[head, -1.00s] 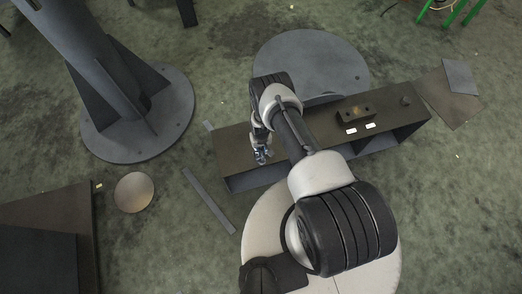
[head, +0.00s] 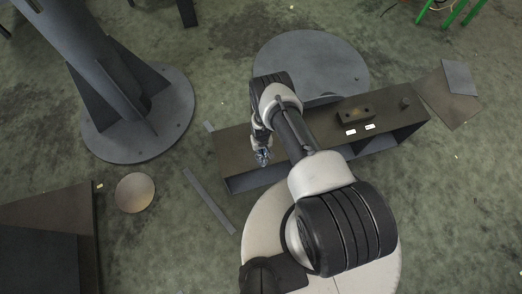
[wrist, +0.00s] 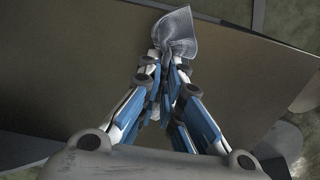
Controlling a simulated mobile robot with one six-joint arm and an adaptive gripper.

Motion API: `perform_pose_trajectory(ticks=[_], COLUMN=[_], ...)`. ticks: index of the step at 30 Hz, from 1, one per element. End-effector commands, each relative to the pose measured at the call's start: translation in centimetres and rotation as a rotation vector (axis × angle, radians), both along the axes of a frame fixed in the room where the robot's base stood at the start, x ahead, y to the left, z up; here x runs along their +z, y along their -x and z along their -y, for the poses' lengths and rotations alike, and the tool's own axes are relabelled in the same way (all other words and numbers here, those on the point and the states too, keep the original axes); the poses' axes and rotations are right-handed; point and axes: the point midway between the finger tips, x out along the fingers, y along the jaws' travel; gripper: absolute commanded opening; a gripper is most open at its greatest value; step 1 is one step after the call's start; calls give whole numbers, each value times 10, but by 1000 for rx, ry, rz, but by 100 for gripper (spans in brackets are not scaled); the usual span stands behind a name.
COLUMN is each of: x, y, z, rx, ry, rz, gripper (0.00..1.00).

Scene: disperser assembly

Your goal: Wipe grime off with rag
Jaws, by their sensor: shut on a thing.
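My gripper (wrist: 168,88) is shut on a grey-blue cloth rag (wrist: 176,32) in the wrist view. The rag sticks out beyond the fingertips, bunched where they pinch it. In the head view my gripper (head: 262,157) is over the left part of a long brown bench top (head: 232,150); the rag is too small to make out there. In the wrist view the brown top (wrist: 90,70) lies under the rag; I cannot tell whether the rag touches it. I cannot make out a distinct grime patch.
A dark block (head: 355,115), two white labels (head: 351,132) and a small dark knob (head: 405,102) sit on the right part of the top. A round grey plate (head: 310,60) lies behind. A strip (head: 209,200) and a disc (head: 134,192) lie on the floor at left.

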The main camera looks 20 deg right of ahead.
Motion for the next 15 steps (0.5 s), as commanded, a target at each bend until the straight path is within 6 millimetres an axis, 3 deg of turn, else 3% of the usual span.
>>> perform_pose_trajectory(ticks=[1,3,12,15], x=[22,37,96,107], y=[-5,-7,-9,-9], z=[0,0,0,0], rx=[0,0,0,0], ry=[0,0,0,0], rz=[9,12,15,15], gripper=[0,0,0,0])
